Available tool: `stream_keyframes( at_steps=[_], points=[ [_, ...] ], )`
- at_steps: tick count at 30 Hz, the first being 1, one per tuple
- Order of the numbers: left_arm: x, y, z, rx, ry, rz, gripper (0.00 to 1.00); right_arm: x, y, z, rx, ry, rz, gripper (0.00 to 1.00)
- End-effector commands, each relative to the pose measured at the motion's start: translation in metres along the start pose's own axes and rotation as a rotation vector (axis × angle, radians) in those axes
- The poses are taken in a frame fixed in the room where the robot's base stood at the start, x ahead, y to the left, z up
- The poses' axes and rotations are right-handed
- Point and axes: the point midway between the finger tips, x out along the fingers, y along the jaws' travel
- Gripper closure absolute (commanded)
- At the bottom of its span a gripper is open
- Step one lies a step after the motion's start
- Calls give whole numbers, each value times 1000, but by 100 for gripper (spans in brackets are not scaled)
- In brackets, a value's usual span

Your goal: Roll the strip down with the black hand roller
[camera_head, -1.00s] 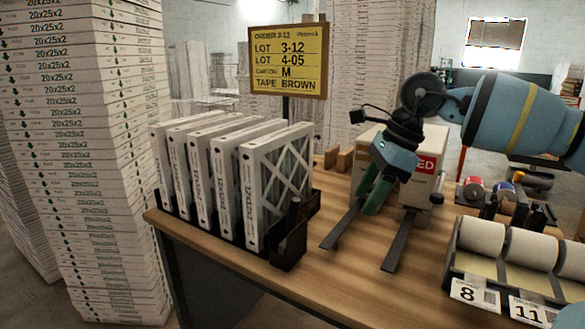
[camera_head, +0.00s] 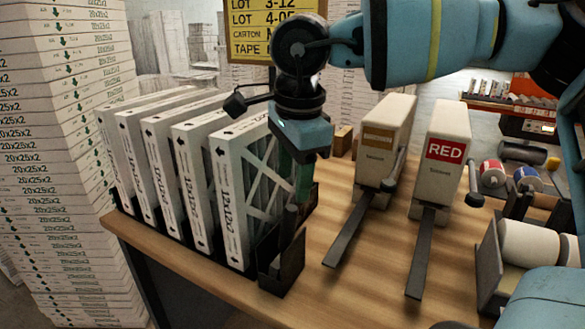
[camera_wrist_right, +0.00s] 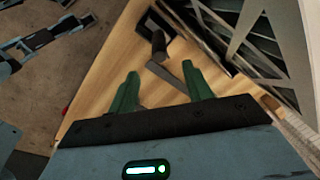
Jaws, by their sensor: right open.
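A black upright handle, which looks like the hand roller (camera_head: 291,220), stands in a small black holder (camera_head: 283,262) at the front right end of the filter rack. In the right wrist view the roller (camera_wrist_right: 158,42) shows beyond my fingertips, with its holder around its base. My right gripper (camera_head: 298,190) is just above it in the head view, pointing down. In the wrist view the right gripper (camera_wrist_right: 160,80) has its green fingers spread, with nothing between them. I cannot make out a strip. My left gripper is not in view.
Several white boxed filters (camera_head: 236,190) stand upright in a row on the wooden bench (camera_head: 345,290). Two tape dispensers, one brown-labelled (camera_head: 383,135) and one marked RED (camera_head: 445,155), have long dark bars reaching forward. White label rolls (camera_head: 530,243) sit at right. An order board (camera_head: 275,30) stands behind.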

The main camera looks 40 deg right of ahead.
Motion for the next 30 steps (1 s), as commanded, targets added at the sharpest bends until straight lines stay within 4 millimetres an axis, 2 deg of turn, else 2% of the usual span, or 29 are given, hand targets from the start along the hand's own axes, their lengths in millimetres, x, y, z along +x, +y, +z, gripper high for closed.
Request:
stream_keyframes(
  at_steps=[5,18,24,30],
  points=[
    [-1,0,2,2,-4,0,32,9,0,-1,1,1,1,50],
    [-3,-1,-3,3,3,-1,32,66,0,-1,3,-2,0,50],
    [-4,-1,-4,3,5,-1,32,76,0,-1,3,-2,-1,50],
    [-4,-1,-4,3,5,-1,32,78,0,-1,3,-2,-1,50]
  ],
)
